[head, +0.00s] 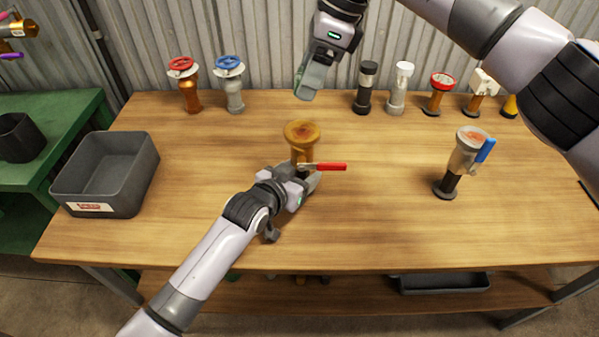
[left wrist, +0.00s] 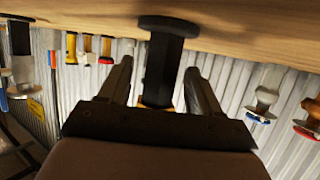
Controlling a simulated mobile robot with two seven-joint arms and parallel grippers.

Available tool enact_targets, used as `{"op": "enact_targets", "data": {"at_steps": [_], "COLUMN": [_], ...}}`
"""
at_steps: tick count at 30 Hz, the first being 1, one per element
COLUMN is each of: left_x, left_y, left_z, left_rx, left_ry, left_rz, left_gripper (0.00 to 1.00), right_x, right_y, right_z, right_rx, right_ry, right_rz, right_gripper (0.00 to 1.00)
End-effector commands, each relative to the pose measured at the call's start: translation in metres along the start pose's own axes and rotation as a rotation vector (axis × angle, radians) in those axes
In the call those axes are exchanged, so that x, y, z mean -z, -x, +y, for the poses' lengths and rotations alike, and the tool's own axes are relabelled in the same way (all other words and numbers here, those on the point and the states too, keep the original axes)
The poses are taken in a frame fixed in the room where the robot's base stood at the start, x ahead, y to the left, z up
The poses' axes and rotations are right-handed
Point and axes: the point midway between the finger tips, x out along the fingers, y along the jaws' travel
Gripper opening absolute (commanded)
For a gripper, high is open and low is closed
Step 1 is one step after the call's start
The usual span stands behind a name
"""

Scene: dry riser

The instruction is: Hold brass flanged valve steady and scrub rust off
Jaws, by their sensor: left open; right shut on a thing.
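The brass flanged valve (head: 302,134) stands upright mid-table, with brown rust-like patches on its round top flange and a red lever (head: 331,167) pointing right. My left gripper (head: 304,184) is low at the valve, with its open fingers on either side of the body. In the left wrist view, picture upside down, the valve's dark lower column and base (left wrist: 165,60) show between the two fingers, with gaps visible. My right gripper (head: 318,66) is above and behind the valve, shut on a grey-green pad-like piece (head: 308,83), apart from the valve.
A grey bin (head: 107,174) stands at the table's left. Red- and blue-wheeled valves (head: 184,84) stand at the back left, and several fittings (head: 398,88) at the back right. A blue-levered valve (head: 464,160) stands at right. The table's front right is clear.

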Motion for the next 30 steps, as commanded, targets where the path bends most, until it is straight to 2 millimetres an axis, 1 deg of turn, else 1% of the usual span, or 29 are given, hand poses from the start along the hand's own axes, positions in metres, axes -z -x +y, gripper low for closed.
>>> {"op": "enact_targets", "data": {"at_steps": [10, 11, 12, 14, 15, 16, 17, 23, 26, 30], "left_x": [0.000, 0.000, 0.000, 0.000, 0.000, 0.000, 0.000, 0.000, 0.000, 0.000], "left_y": [-0.002, -0.002, -0.002, -0.002, -0.002, -0.002, -0.002, -0.002, -0.002, -0.002], "left_z": [0.000, 0.000, 0.000, 0.000, 0.000, 0.000, 0.000, 0.000, 0.000, 0.000], "left_rx": [0.000, 0.000, 0.000, 0.000, 0.000, 0.000, 0.000, 0.000, 0.000, 0.000], "left_ry": [-0.001, -0.001, -0.001, -0.001, -0.001, -0.001, 0.000, 0.000, 0.000, -0.001], "left_rz": [0.000, 0.000, 0.000, 0.000, 0.000, 0.000, 0.000, 0.000, -0.001, -0.001], "left_gripper": [0.64, 0.57, 0.44, 0.25, 0.12, 0.02, 0.00, 0.00, 0.00, 0.00], "right_x": [0.000, 0.000, 0.000, 0.000, 0.000, 0.000, 0.000, -0.001, -0.004, -0.007], "right_y": [0.000, 0.000, 0.000, 0.000, 0.000, 0.000, 0.000, -0.002, -0.005, -0.011], "right_z": [0.000, 0.000, 0.000, 0.000, 0.000, 0.000, 0.000, 0.000, -0.001, -0.003], "right_rx": [0.000, 0.000, 0.000, 0.000, 0.000, 0.000, 0.000, -0.001, -0.005, -0.006], "right_ry": [0.000, 0.000, 0.000, 0.000, 0.000, 0.000, 0.000, 0.000, 0.003, 0.005], "right_rz": [0.000, 0.000, 0.000, 0.000, 0.000, 0.000, 0.000, 0.015, 0.054, 0.148], "right_gripper": [0.36, 0.36, 0.36, 0.36, 0.36, 0.36, 0.36, 0.36, 0.36, 0.36]}}
